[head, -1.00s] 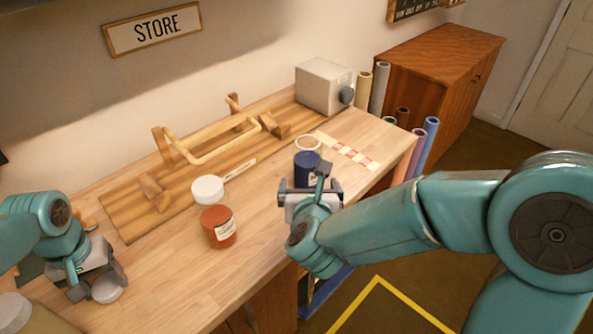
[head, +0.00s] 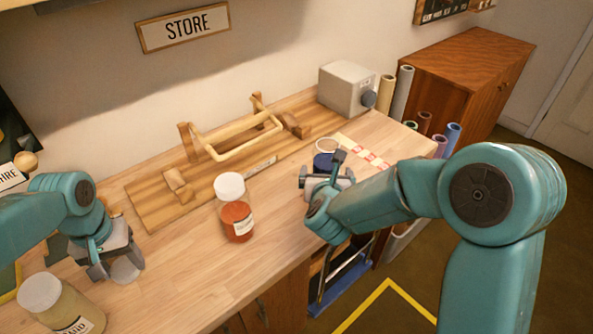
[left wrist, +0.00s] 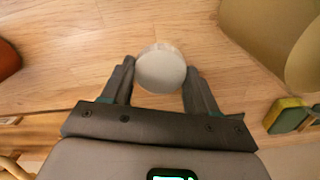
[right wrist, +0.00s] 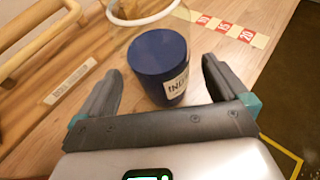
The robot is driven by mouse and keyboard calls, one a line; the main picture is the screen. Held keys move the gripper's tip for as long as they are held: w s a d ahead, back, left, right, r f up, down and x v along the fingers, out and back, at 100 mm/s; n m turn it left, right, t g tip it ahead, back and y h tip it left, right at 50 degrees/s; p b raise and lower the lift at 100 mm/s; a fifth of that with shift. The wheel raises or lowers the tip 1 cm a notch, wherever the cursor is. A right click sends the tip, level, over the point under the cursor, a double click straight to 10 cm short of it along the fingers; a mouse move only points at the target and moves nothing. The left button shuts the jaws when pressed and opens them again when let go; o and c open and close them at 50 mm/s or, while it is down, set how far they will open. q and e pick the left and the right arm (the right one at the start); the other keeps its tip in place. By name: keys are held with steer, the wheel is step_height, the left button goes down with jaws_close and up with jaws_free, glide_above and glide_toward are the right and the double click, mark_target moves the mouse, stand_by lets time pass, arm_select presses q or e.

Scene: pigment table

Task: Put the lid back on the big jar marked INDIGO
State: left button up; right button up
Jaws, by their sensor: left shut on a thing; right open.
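My right gripper (right wrist: 160,75) is open, with a finger on either side of the jar and gaps between. My left gripper (head: 118,262) is shut on a white round lid (left wrist: 161,69) low over the table at the left; the lid also shows in the head view (head: 126,271).
A sand jar (head: 62,305) is near my left gripper. A wooden board with a handled frame (head: 240,140) lies along the wall.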

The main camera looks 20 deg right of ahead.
arm_select(q)
steer(key=shift+w+r+p, duration=0.15)
steer(key=shift+r+p, duration=0.35)
steer(key=shift+r, duration=0.2)
arm_select(e)
steer(key=x, duration=0.4)
steer(key=shift+w, duration=0.15)
steer(key=shift+r, duration=0.1)
steer(key=shift+r, duration=0.1)
steer(key=shift+c, duration=0.9)
steer(key=c, duration=1.3)
steer(key=shift+r, duration=0.15)
